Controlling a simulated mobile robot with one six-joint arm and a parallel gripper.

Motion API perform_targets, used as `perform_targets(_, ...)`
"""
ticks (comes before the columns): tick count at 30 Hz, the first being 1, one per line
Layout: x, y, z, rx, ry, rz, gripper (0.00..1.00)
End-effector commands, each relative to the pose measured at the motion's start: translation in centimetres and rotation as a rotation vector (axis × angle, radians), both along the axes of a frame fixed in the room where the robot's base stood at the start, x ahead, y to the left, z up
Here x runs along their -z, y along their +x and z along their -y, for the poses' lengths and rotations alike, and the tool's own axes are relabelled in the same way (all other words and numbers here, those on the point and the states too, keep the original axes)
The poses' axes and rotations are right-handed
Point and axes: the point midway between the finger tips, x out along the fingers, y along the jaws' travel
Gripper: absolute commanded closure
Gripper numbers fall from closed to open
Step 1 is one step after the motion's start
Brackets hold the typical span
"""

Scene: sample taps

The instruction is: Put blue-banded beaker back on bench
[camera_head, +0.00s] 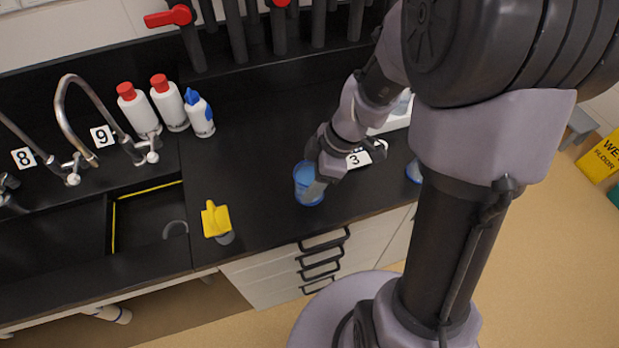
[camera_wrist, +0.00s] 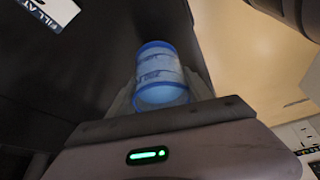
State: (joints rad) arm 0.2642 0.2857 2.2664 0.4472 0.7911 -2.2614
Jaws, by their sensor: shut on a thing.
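The blue-banded beaker (camera_head: 307,183) is at my gripper over the front part of the black bench (camera_head: 258,190). In the wrist view the beaker (camera_wrist: 159,72) is a clear cylinder with blue bands at its rims, held between the two fingers. My gripper (camera_head: 318,186) is shut on it. The beaker looks upright or nearly so in the head view. I cannot tell whether its base touches the bench. The gripper's far finger is partly hidden by the beaker.
A yellow-topped object (camera_head: 216,220) stands left of the beaker, beside the sink (camera_head: 150,215). Bottles with red caps (camera_head: 140,110) and a blue-capped bottle (camera_head: 199,114) stand at the back. A label marked 3 (camera_head: 361,158) is just right. Another blue-rimmed vessel (camera_head: 413,172) shows beside my arm.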

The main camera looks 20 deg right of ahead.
Motion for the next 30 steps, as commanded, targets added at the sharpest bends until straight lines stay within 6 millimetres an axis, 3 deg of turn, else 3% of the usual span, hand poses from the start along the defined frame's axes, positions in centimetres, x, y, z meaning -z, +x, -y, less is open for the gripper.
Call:
perform_targets(10,4.6,0.0,0.0,0.001,-0.001,-0.001,1.00)
perform_targets(22,4.8,0.0,0.0,0.002,-0.002,0.002,1.00)
perform_targets(23,4.8,0.0,0.0,0.002,-0.001,0.001,0.37)
perform_targets(26,4.7,0.0,0.0,0.002,-0.001,0.001,0.20)
perform_targets(30,4.7,0.0,0.0,0.002,-0.001,0.001,0.20)
